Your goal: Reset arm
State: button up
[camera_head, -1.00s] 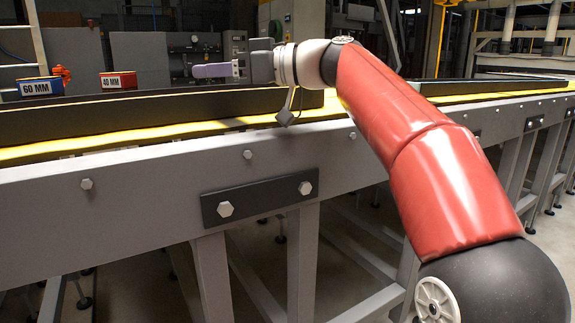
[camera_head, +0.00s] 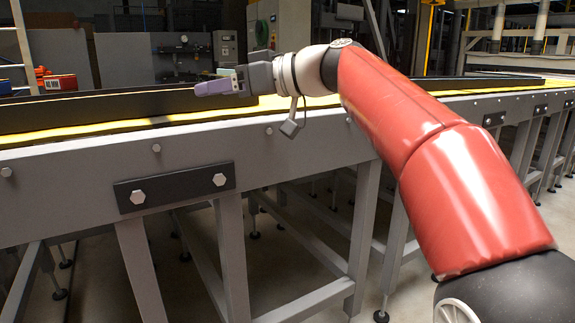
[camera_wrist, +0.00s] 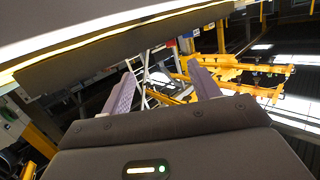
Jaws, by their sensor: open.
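My gripper (camera_head: 218,84) is at the end of my outstretched red arm, at the upper middle of the head view. It points left, just above the dark rail on the long grey bench. Its purple fingers also show in the wrist view (camera_wrist: 163,85), spread apart with a wide gap and nothing between them. I cannot tell from the head view how close the fingers are to the rail.
The grey bench (camera_head: 95,175) with a yellow strip (camera_head: 100,128) and dark rail (camera_head: 130,105) runs across the view. A red 40 MM box (camera_head: 60,82) stands behind it at left. A yellow frame (camera_wrist: 235,72) shows in the wrist view. Floor is visible under the bench.

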jog(key=s+d+f+m+h+p, duration=0.1)
jog(key=s+d+f+m+h, duration=0.3)
jog(key=s+d+f, duration=0.4)
jog(key=s+d+f+m+h, duration=0.5)
jog(key=s+d+f, duration=0.3)
jog(key=f, duration=0.7)
jog(key=s+d+f+m+h+p, duration=0.1)
jog(key=s+d+f+m+h, duration=0.3)
jog(key=s+d+f, duration=0.5)
notch_tip(320, 180, down, 3)
jog(key=shift+d+r+m+t+h+p, duration=0.15)
jog(key=shift+d+m+t+h+p, duration=0.35)
jog(key=shift+h, duration=0.6)
jog(key=shift+d, duration=0.1)
